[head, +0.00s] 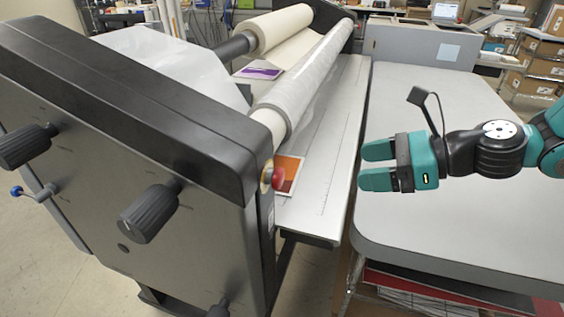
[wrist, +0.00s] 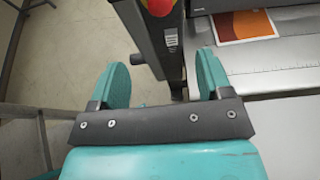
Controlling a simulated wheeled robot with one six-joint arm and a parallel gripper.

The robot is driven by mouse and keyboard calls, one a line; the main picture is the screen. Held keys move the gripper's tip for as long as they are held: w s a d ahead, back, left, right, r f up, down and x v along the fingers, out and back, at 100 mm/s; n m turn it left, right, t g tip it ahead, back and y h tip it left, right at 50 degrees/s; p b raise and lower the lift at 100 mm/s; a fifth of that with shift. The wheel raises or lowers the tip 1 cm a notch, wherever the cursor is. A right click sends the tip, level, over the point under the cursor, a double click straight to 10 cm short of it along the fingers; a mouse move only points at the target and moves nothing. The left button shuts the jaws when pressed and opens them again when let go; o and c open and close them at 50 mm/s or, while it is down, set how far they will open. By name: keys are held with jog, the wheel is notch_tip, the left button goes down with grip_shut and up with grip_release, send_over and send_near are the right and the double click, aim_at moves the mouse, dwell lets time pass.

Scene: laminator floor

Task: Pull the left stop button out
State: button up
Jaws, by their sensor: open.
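The red stop button (head: 278,179) sits on a yellow base on the near end face of the laminator's black side housing (head: 200,120), at the edge facing the grey table. In the wrist view the red button (wrist: 160,6) is at the top edge, partly cut off, beyond my fingers. My gripper (head: 362,166) is teal, open and empty, to the right of the button and clear of it, over the gap between the laminator bed and the table. In the wrist view its two fingers (wrist: 161,82) stand wide apart with nothing between them.
An orange print (head: 289,172) lies on the laminator bed (head: 325,150) just behind the button. Large black knobs (head: 150,212) stick out of the side housing. The grey table (head: 450,205) lies below my arm and is mostly bare. Film rolls (head: 305,85) span the machine.

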aim_at(282, 177)
jog(key=p+x, duration=0.3)
jog(key=x, duration=1.4)
jog(key=shift+a+p, duration=0.15)
jog(key=shift+p, duration=0.15)
jog(key=c, duration=1.2)
jog(key=shift+s+d, duration=0.2)
jog(key=shift+d, duration=0.5)
jog(key=shift+c, duration=0.3)
jog(key=shift+a, duration=0.1)
jog(key=o, duration=1.3)
jog(key=shift+c, duration=0.2)
